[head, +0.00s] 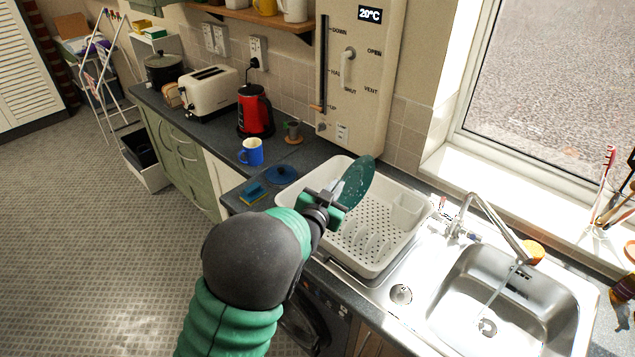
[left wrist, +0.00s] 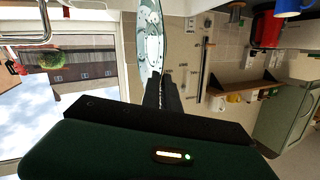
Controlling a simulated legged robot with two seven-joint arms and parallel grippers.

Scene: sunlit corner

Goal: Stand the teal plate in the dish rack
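The teal plate (head: 357,183) is tilted up on its edge above the white dish rack (head: 350,245) in the head view. My left gripper (head: 338,203) is shut on the plate's near rim, over the left part of the rack. The plate also shows in the left wrist view (left wrist: 151,40), rising from my gripper's fingers (left wrist: 163,90). The rack has a perforated floor, several upright slots at its front, and a cup section at its right. I cannot tell whether the plate touches the rack. My right gripper shows in neither view.
A sink (head: 500,300) with running tap (head: 490,215) lies right of the rack. A blue lid (head: 281,174), sponge (head: 253,193), blue mug (head: 251,152), red kettle (head: 255,112) and toaster (head: 208,94) stand left. A white wall unit (head: 360,75) rises behind.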

